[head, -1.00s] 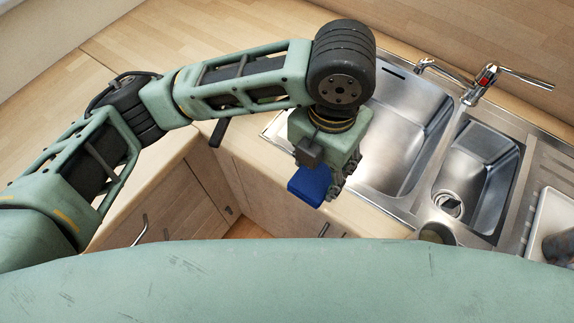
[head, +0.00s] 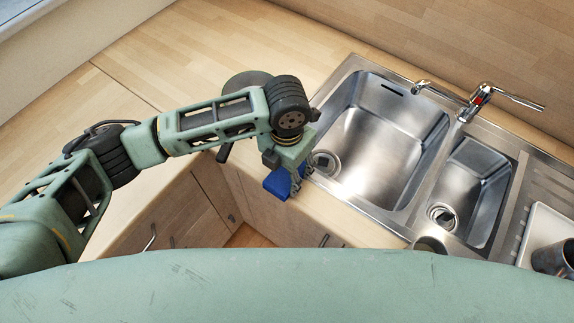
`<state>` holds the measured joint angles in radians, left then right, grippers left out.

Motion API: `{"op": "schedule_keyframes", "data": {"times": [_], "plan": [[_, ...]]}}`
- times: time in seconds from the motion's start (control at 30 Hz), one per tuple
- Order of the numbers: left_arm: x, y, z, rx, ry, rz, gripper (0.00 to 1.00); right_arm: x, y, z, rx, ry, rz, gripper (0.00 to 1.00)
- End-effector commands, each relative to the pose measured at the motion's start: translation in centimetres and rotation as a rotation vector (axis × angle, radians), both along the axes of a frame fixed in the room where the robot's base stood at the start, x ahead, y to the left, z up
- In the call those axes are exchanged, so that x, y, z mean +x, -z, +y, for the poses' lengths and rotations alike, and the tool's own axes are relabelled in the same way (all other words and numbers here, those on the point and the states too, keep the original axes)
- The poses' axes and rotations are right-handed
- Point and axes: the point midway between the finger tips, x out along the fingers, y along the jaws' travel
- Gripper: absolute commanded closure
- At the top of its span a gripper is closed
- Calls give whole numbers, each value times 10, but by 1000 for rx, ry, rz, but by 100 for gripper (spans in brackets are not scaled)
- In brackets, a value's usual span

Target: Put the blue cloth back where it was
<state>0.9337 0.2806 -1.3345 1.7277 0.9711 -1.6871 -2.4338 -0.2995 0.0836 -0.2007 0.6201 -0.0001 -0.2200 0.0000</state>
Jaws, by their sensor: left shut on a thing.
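The blue cloth (head: 277,183) shows as a small blue piece at the lower end of my left arm. My left gripper (head: 290,180) is shut on it, at the front edge of the worktop, left of the sink. The fingers are mostly hidden by the wrist, and so is part of the cloth. I cannot tell whether the cloth touches the worktop edge. My right gripper is not in view.
A steel sink with a large basin (head: 385,135) and a smaller basin (head: 468,190) lies to the right, with a tap (head: 478,100) behind. A white tray (head: 545,225) holds a metal cup (head: 555,258) at far right. A dark round thing (head: 245,82) stands behind my arm. The worktop (head: 150,60) at back left is clear.

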Motion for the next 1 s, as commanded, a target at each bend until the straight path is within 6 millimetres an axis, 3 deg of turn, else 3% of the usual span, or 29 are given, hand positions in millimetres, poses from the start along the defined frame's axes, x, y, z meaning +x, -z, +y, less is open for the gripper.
{"op": "schedule_keyframes", "data": {"times": [0.47, 0.5, 0.7, 1.0], "plan": [[0, 9, 0, -1, 0, -1, 67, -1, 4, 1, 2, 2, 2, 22], [0, 8, 0, -1, 0, -1, 44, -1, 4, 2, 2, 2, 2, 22], [0, 8, 0, -1, 0, -1, 27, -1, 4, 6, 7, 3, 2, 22], [0, 7, 0, -1, 0, -1, 27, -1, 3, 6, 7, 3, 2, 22]]}}
